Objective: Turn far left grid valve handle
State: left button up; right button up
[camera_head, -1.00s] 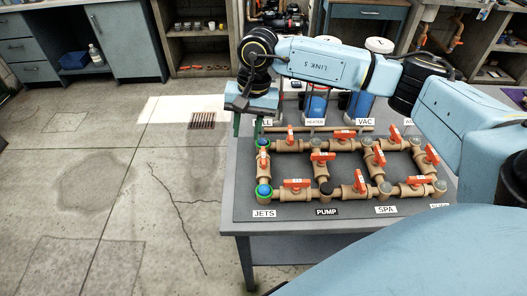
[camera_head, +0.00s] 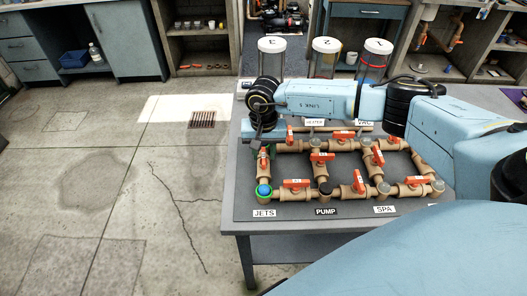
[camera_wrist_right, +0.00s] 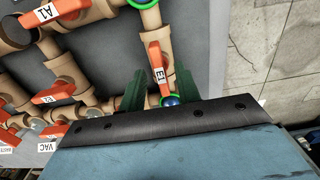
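The far left valve handle is orange and sits on the left side pipe of the brown valve grid; it shows in the right wrist view (camera_wrist_right: 157,62) with a small label. My left gripper is in no view.
The grid lies on a grey table (camera_head: 232,190) with several other orange handles close by, one (camera_head: 297,184) at the near left. A blue cap with a green ring (camera_head: 264,191) marks the near left corner. Jars (camera_head: 271,58) stand behind. The floor at left is clear.

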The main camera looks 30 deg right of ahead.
jog(key=shift+f, duration=0.35)
grip_shut()
